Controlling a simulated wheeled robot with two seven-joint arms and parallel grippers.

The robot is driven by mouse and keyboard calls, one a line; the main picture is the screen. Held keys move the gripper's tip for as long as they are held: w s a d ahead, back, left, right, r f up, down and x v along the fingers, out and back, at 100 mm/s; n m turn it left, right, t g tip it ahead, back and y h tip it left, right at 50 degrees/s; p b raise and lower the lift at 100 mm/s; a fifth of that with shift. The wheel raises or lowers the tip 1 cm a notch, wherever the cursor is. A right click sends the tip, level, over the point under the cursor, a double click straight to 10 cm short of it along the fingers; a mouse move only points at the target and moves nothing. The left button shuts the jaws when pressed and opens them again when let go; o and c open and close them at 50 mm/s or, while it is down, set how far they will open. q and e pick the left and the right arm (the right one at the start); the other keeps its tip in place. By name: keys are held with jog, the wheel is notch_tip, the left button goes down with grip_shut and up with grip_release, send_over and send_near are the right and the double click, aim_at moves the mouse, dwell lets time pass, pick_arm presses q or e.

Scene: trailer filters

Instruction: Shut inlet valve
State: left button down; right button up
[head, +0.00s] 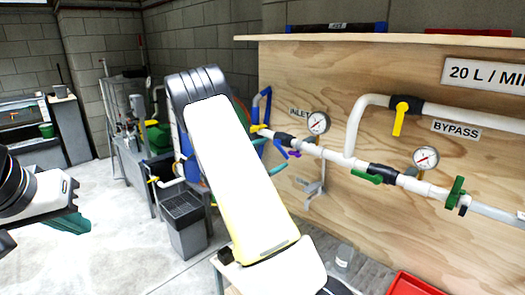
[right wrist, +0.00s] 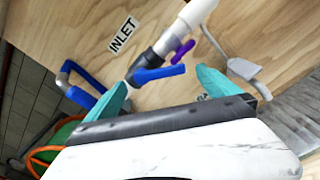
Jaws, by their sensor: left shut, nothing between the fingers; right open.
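The inlet valve is a black body on the white pipe beside the INLET label (head: 300,113), with a blue lever (head: 279,149). In the right wrist view the blue lever (right wrist: 160,74) lies at an angle to the pipe, and a small purple lever (right wrist: 181,51) is just beyond it. My right gripper (right wrist: 162,92) is open, its teal fingers on either side of the blue lever; I cannot tell whether they touch it. In the head view my right arm hides most of this gripper. My left gripper (head: 72,223) is shut and empty at the far left.
The plywood panel (head: 340,85) also carries a yellow bypass lever (head: 400,118), a green lever (head: 366,176), two gauges and a grey bracket (head: 314,186). A red tray (head: 412,286) is at the lower right.

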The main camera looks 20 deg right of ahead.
aim_at(281, 151)
jog(key=x, duration=0.5)
jog(key=shift+w+d, duration=0.15)
jog(key=shift+d, duration=0.25)
jog(key=c, duration=2)
jog(key=shift+c, duration=0.2)
jog(key=shift+f, duration=0.1)
jog(key=m, duration=0.3)
jog(key=w+f+m, duration=0.1)
jog(key=shift+a+m, duration=0.2)
jog(key=shift+m, duration=0.2)
jog(key=shift+w+a+f+m, duration=0.1)
jog(key=shift+w+m, duration=0.15)
jog(key=shift+m, duration=0.8)
jog(key=shift+w+a+f+m, duration=0.15)
jog(key=shift+w+m, duration=0.1)
jog(key=shift+m, duration=0.75)
jog(key=shift+w+a+f+m, duration=0.1)
jog(key=shift+w+m, duration=0.2)
jog(key=shift+m, duration=0.75)
